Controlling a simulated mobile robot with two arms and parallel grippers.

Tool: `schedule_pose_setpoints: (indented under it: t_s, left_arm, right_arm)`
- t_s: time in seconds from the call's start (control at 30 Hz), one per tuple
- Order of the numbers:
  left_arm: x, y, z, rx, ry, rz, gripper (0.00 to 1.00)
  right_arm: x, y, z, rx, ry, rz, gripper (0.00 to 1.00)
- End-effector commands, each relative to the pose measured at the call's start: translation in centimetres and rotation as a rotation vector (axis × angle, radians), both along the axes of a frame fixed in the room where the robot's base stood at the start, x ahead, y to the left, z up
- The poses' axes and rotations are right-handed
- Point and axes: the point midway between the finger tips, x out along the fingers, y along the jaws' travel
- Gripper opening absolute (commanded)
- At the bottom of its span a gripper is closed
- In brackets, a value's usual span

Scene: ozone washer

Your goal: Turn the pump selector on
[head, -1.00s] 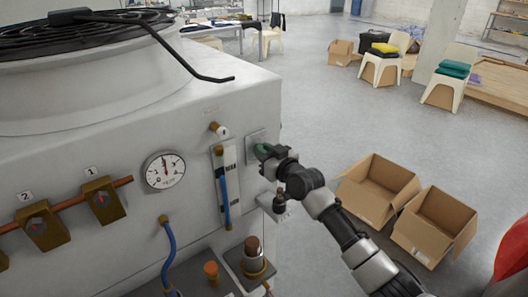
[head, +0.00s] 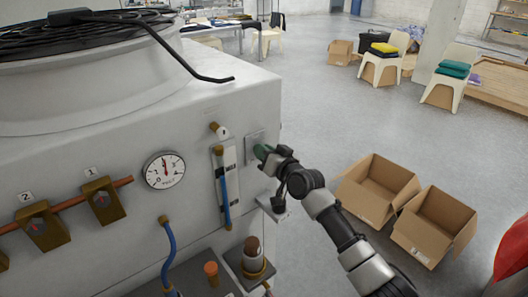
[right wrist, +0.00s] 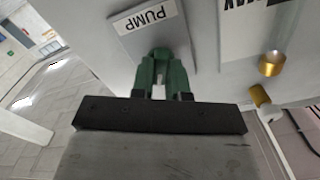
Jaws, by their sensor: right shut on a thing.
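The pump selector plate (head: 256,137) is a small grey plate on the washer's front near its right edge. In the right wrist view the plate (right wrist: 128,38) carries a label reading "PUMP", seen upside down. My right gripper (head: 262,152) is at the plate. In the right wrist view its green fingers (right wrist: 161,62) meet at the plate and are shut on the selector knob, which they hide. The knob's setting cannot be made out. My left gripper is not in view.
A pressure gauge (head: 165,170), a flow tube with blue liquid (head: 223,188) and brass valves (head: 102,200) sit on the washer left of the plate. Open cardboard boxes (head: 378,190) stand on the floor to the right.

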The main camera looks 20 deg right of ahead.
Motion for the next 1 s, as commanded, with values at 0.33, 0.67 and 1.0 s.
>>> schedule_pose_setpoints:
  t_s: [0.33, 0.67, 1.0]
  left_arm:
    - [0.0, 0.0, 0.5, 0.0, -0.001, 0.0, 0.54]
    - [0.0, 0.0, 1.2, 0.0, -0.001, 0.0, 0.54]
    - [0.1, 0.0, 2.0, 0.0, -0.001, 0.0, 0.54]
  right_arm:
    - [0.0, -0.1, 0.0, 0.313, 0.114, -0.001, 0.0]
    - [0.1, -0.2, -0.1, 0.608, 0.221, -0.001, 0.0]
    - [0.1, -0.2, -0.2, 0.876, 0.318, -0.001, 0.0]
